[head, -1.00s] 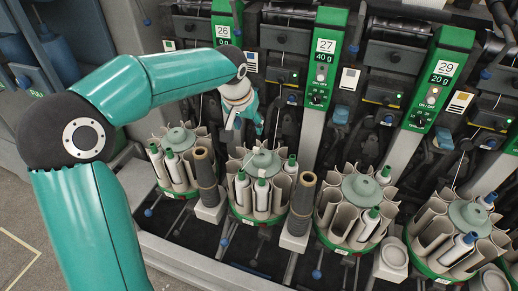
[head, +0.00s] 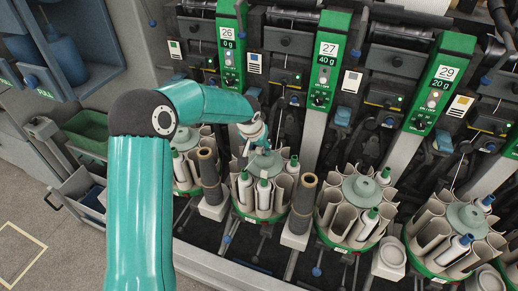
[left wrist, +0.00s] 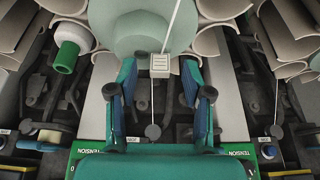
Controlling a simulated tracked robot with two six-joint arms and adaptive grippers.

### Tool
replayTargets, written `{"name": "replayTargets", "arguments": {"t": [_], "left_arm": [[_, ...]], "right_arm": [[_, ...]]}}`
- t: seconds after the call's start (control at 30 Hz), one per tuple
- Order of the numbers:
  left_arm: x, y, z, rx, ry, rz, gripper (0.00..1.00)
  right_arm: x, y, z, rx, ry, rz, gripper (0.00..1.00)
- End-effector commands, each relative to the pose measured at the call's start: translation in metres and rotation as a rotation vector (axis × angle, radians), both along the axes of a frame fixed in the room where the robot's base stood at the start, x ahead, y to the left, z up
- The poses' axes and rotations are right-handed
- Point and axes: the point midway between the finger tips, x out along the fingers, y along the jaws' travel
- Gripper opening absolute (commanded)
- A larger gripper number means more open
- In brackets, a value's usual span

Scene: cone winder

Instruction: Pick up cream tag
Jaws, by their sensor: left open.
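The cream tag (left wrist: 160,66) is a small square with dark print lines. In the left wrist view it lies in line with the gap between my fingertips, in front of a pale green round carousel top (left wrist: 150,28). A thin light rod or cord runs up from it. My left gripper (left wrist: 159,78) is open, with one blue-green finger on each side of the tag; contact cannot be told. In the head view my left gripper (head: 256,139) is over the carousel (head: 262,166) below unit 27, and the tag is too small to make out there. My right gripper is not in view.
Dark cones (head: 209,176) stand left of the carousel, and another dark cone (head: 304,197) stands right of it. Paper-coloured tubes and green-tipped bobbins (head: 245,190) ring the carousel. The machine panel (head: 326,62) rises behind. Open floor (head: 40,215) lies at left.

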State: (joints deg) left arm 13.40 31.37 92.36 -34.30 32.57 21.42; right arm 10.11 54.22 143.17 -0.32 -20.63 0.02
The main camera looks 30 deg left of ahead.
Motion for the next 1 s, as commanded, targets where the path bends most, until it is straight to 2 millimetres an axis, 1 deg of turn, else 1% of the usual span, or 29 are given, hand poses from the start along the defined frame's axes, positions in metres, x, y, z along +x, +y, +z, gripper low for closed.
{"name": "replayTargets", "arguments": {"t": [0.1,0.27,0.5,0.87,1.0], "left_arm": [[0.0018,0.0003,-0.0033,-0.001,-0.002,0.001,0.50],[0.0017,0.0003,-0.0033,0.000,-0.002,0.001,0.50],[0.0015,0.0003,-0.0032,0.000,-0.001,0.001,0.10],[0.0013,0.0004,-0.0028,0.000,-0.001,0.001,0.09],[0.0015,0.0008,0.0007,0.001,-0.003,0.001,0.09]], "right_arm": [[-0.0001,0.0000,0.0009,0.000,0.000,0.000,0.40],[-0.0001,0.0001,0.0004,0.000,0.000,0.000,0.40],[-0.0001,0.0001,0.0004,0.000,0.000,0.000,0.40],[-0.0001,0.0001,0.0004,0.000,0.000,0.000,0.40],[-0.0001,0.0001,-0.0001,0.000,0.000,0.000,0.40]]}}
